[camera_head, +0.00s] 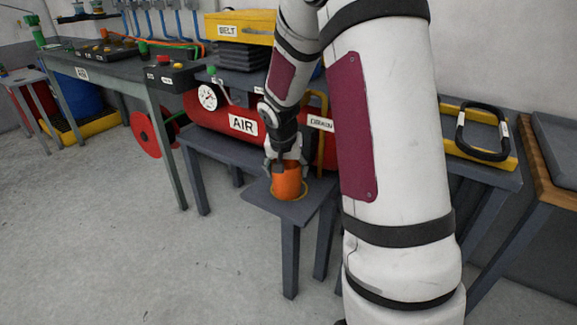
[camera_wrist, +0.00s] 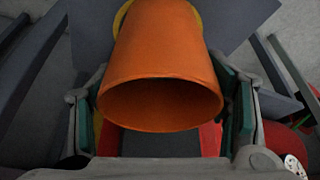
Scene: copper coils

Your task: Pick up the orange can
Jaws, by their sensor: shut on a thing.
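The orange can (camera_head: 287,184) is at the small grey side table (camera_head: 266,206) in the head view, above a yellow ring on its top. My gripper (camera_head: 286,166) reaches down to the can from above. In the wrist view the can (camera_wrist: 160,70) fills the middle, its open dark end facing the camera. My gripper (camera_wrist: 172,112) has its green-padded fingers on both sides of the can, shut on it. Whether the can's base touches the table top is hard to tell.
A red air tank (camera_head: 232,122) with a gauge stands close behind the can. A long grey workbench (camera_head: 120,72) is at the left. A yellow tray with a black belt (camera_head: 483,135) is at the right. Open floor (camera_head: 110,240) lies in front at the left.

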